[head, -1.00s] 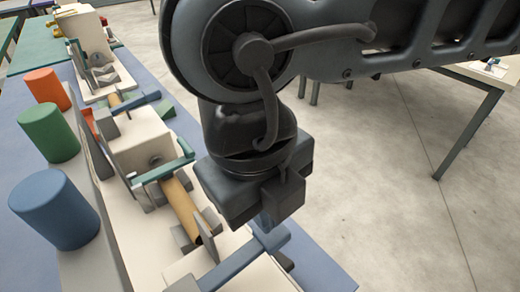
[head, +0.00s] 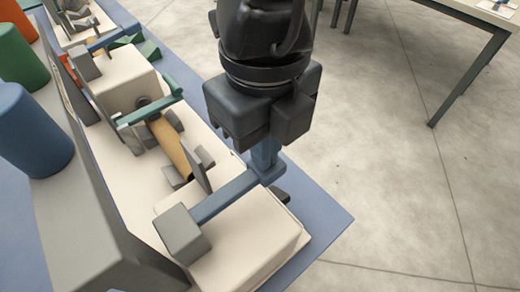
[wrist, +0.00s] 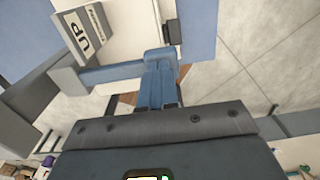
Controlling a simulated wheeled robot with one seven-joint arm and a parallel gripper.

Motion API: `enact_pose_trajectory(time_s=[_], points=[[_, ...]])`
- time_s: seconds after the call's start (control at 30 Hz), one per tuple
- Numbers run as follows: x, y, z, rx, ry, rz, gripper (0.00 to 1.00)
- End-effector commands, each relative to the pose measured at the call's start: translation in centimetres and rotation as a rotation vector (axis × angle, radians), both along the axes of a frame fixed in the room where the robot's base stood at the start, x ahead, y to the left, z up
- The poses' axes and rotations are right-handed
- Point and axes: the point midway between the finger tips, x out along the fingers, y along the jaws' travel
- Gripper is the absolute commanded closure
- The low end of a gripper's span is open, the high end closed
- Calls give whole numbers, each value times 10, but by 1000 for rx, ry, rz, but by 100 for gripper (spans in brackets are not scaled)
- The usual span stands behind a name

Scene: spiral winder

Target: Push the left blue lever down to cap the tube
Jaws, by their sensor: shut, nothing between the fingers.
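A blue lever (head: 228,194) runs from a grey block (head: 181,232) on the near end of the cream machine to the machine's right edge. It also shows in the wrist view (wrist: 110,73). My gripper (head: 265,160) is shut, with its blue-grey fingers pointing down at the lever's outer end. In the wrist view its fingertips (wrist: 158,66) overlap that end; I cannot tell whether they touch it. A tan tube (head: 173,147) lies in the machine, between the blue lever and a green lever (head: 150,106). A grey plate stands by the tube's near end.
A blue cylinder (head: 32,130) and a green cylinder (head: 22,58) stand at the left. Another blue lever (head: 107,38) is farther back. A label reading "UP" (wrist: 88,32) shows on the machine in the wrist view. Open floor (head: 400,200) lies to the right.

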Motion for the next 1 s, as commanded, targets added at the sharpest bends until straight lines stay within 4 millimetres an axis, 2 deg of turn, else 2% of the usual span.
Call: enact_pose_trajectory(time_s=[0.03, 0.3, 0.87, 1.0], points=[[1, -2, -11, 19, 11, -5, 100], [3, -5, -25, 117, 78, -3, 100], [3, -5, -28, 157, 110, 0, 100], [5, -5, -24, 156, 108, 0, 100]])
